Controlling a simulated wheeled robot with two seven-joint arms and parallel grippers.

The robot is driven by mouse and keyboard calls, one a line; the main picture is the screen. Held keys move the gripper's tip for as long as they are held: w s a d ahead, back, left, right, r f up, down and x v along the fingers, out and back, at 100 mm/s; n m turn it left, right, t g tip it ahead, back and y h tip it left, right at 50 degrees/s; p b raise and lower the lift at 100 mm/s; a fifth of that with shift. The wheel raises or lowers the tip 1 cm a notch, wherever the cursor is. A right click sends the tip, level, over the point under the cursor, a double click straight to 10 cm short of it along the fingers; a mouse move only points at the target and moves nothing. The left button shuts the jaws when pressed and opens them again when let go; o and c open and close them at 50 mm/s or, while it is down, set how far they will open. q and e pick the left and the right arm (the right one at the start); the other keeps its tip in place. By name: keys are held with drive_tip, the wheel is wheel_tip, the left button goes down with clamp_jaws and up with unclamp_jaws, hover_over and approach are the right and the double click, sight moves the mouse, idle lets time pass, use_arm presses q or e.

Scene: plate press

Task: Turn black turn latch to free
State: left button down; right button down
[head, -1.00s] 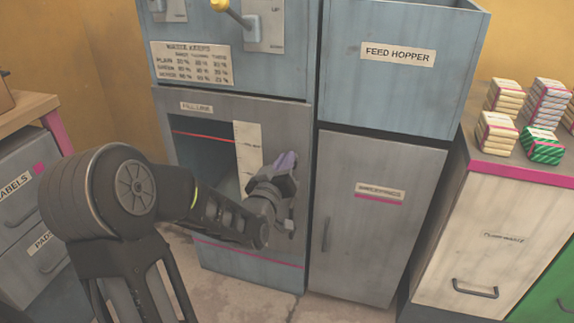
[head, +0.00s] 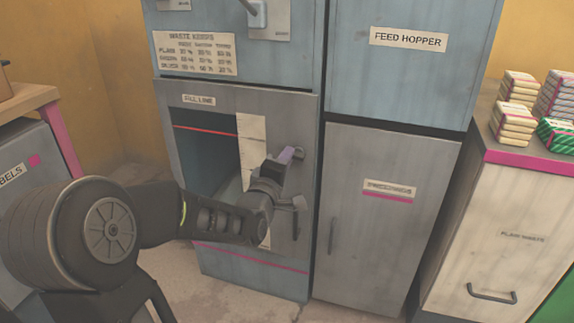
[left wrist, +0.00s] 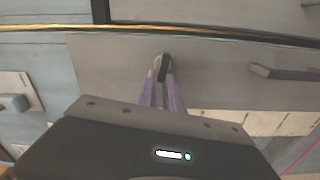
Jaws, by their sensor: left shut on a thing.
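The black turn latch (left wrist: 165,66) shows in the left wrist view as a small dark bar on a pale round base, set on the grey door panel. My left gripper (left wrist: 164,83) has its two purple fingers closed on the latch, one on each side. In the head view my left gripper (head: 283,157) is at the upper right part of the fill-line door (head: 306,120), and it mostly hides the latch there. The latch's exact angle is hard to tell in the head view. My right gripper is not in view.
A door handle (head: 297,217) sits just below the gripper, and it shows in the left wrist view (left wrist: 282,73). The sweepings cabinet (head: 385,240) and feed hopper (head: 400,85) stand to the right. A plain waste cabinet (head: 505,205) bears several wrapped stacks (head: 513,120).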

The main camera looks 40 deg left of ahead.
use_arm(q)
drive_tip(key=shift+f+n+b, duration=0.2)
drive_tip(key=shift+n+b, duration=0.5)
drive_tip(key=shift+n, duration=0.4)
drive_tip(key=c, duration=1.5)
unclamp_jaws()
drive_tip(key=shift+s, duration=0.1)
drive_tip(key=shift+b+v, duration=0.65)
drive_tip(key=shift+v, duration=3.2)
